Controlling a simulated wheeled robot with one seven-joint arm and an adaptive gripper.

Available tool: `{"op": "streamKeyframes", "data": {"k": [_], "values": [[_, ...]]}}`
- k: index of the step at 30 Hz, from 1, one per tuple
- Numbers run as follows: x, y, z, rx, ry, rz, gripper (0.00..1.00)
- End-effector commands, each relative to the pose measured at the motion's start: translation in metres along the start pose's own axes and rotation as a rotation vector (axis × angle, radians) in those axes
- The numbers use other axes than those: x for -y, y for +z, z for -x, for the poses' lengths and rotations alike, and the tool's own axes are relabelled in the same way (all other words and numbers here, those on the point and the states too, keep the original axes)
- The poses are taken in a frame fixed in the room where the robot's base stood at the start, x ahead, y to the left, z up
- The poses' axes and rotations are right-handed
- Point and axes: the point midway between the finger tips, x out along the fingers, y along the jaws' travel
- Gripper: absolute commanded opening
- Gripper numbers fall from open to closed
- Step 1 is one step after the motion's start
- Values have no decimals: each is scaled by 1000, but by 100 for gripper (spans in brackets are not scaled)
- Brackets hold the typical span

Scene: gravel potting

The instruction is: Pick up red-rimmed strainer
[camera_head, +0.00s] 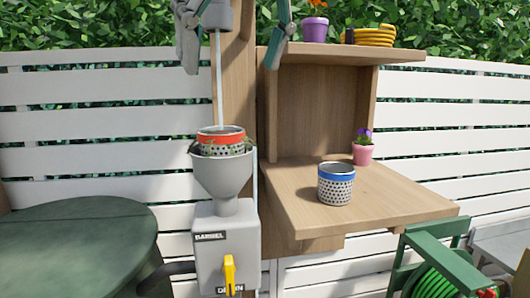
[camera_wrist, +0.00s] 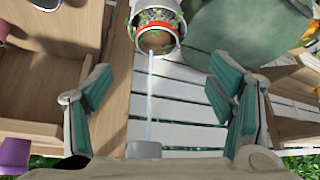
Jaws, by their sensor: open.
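The red-rimmed strainer (camera_head: 221,148) sits upright in the mouth of a grey funnel (camera_head: 222,178). In the wrist view the strainer (camera_wrist: 160,26) is at the top centre, with green and brown contents inside. A thin pale stream (camera_head: 218,85) falls from a grey spout (camera_head: 217,15) into it. My gripper (camera_head: 231,67) is open and empty, at the top of the head view, above the strainer and apart from it. In the wrist view its two green-padded fingers (camera_wrist: 160,100) are spread wide, with the stream between them.
A blue-rimmed strainer (camera_head: 336,185) stands on the wooden shelf (camera_head: 400,200) beside a pink pot (camera_head: 362,153). The grey box (camera_head: 222,250) under the funnel has a yellow handle (camera_head: 229,272). A wooden post stands behind the stream. A green table (camera_head: 75,240) is at left.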

Motion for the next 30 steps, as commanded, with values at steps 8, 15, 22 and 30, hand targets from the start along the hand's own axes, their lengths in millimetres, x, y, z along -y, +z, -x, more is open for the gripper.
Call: {"op": "streamKeyframes", "data": {"k": [8,15,22,30], "values": [[-1,0,-47,2,1,-1,75],[-2,0,-62,1,1,-1,75],[-6,0,-95,2,1,0,75],[-6,-1,-106,-1,1,-1,75]]}}
